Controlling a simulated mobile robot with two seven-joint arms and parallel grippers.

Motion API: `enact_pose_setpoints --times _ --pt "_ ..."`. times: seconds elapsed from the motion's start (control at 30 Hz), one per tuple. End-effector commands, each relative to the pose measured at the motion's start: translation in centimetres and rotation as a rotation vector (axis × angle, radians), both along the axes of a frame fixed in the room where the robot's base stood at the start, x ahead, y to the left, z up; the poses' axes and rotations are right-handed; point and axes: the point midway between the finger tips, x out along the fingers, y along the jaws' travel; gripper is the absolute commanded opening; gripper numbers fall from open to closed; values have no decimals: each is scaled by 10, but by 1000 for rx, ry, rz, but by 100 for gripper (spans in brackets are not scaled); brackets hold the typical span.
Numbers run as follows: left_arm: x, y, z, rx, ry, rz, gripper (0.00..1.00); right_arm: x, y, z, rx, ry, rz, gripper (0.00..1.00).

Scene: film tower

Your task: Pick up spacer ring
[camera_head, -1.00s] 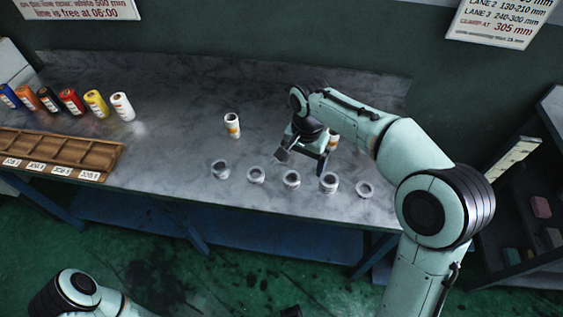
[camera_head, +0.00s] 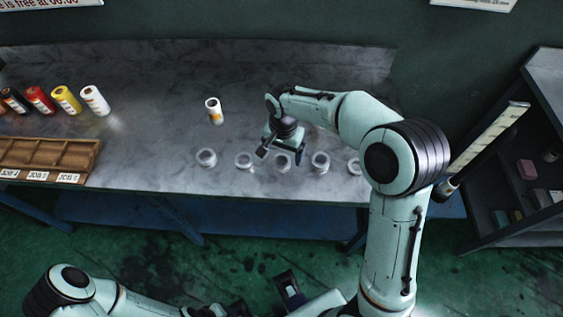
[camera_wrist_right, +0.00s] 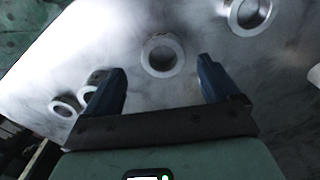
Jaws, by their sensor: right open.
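Several pale grey spacer rings lie in a row near the bench's front edge: the far-left ring (camera_head: 206,163), second ring (camera_head: 244,165), middle ring (camera_head: 283,167), fourth ring (camera_head: 320,168) and a partly hidden right ring (camera_head: 353,171). My right gripper (camera_head: 281,154) is open and empty above the middle ring. In the right wrist view a ring (camera_wrist_right: 147,58) shows between and beyond the open fingertips, apart from them. Another ring (camera_wrist_right: 236,20) is at upper right, two more at left, one partly behind a finger. My left gripper (camera_head: 289,287) is low in front of the bench; its jaws are unclear.
A white labelled roll (camera_head: 214,111) stands behind the rings. Several coloured rolls, including a yellow one (camera_head: 66,100), stand at left behind a wooden compartment tray (camera_head: 50,146). A dark shelf (camera_head: 543,90) is at right. The bench (camera_head: 150,165) between tray and rings is clear.

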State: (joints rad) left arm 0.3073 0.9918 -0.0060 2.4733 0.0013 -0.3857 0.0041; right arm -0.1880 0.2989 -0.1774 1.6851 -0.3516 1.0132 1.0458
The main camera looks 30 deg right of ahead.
Motion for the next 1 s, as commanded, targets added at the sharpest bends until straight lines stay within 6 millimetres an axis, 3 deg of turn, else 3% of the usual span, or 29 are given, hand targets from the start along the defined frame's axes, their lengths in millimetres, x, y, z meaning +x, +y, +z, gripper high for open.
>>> enact_pose_setpoints --times 0.2,0.5,0.7,1.0 --pt "-1 0 -3 0 1 0 43 1 4 -32 0 3 1 89" --pt "-1 0 -3 0 1 0 43 1 4 -36 0 0 1 89" --pt "-1 0 -3 0 1 0 43 1 4 -36 0 0 1 26" --pt "-1 0 -3 0 1 0 43 2 4 -34 1 -1 1 26"
